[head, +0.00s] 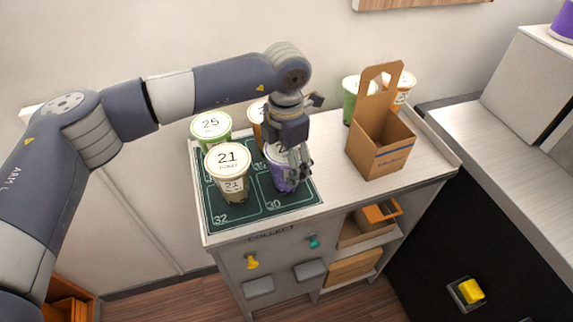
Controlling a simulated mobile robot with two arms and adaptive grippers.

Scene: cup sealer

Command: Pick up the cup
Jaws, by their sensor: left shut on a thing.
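My left gripper (294,172) comes down from above and is shut on a purple cup (281,180) at the right side of the green mat (225,217). The gripper hides the top and part of the side of this cup. A cup with a lid marked 21 (230,175) stands upright in front and to the left of it. A green cup marked 25 (213,130) stands behind that, and an orange cup (257,118) is partly hidden behind my arm. My right gripper is not in view.
A cardboard carrier (381,145) stands on the counter (333,155) to the right, with a green cup (353,100) and an orange cup (403,88) behind it. Counter between mat and carrier is clear.

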